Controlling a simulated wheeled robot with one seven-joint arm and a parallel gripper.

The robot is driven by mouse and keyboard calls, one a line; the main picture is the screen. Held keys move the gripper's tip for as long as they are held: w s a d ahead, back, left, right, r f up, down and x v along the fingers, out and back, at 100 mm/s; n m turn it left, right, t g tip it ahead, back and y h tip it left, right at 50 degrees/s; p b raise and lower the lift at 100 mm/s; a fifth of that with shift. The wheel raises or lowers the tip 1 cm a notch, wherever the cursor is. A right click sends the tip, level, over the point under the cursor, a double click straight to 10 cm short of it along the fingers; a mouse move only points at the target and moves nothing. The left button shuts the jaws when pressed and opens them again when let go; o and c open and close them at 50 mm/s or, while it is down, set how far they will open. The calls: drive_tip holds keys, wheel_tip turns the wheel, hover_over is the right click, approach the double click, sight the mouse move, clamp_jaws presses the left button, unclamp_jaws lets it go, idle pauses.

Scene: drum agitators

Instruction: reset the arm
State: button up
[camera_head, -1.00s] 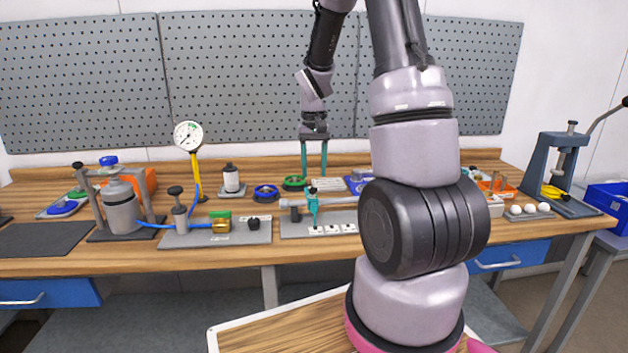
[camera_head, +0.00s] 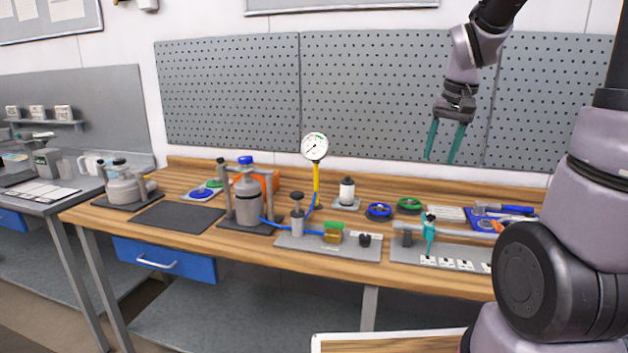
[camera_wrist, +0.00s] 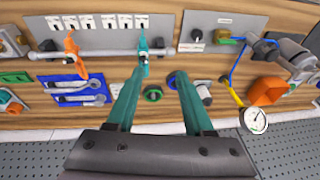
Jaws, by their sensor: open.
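My gripper (camera_head: 445,142) is open and empty, with two long teal fingers pointing down. In the head view it hangs high in front of the pegboard, above the back of the wooden workbench (camera_head: 130,220). My arm comes in along the right side of that view. In the wrist view the fingers of my gripper (camera_wrist: 157,87) are spread apart with nothing between them. Beyond them are the bench top and a grey plate carrying a rail and a teal clamp (camera_wrist: 143,58).
The pegboard (camera_head: 390,100) is behind.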

drive_tip(key=s+a+r+t, duration=0.2)
drive_tip(key=s+r, duration=0.2)
drive_tip(key=s, duration=0.3)
drive_tip(key=s+a+r+t+y, duration=0.1)
drive_tip(key=s+a+r+t, duration=0.1)
drive_tip(key=s+r, duration=0.3)
drive_tip(key=shift+s+a+r, duration=0.3)
drive_tip(key=shift+s+a, duration=0.1)
drive_tip(key=shift+s, duration=0.75)
idle(0.5)
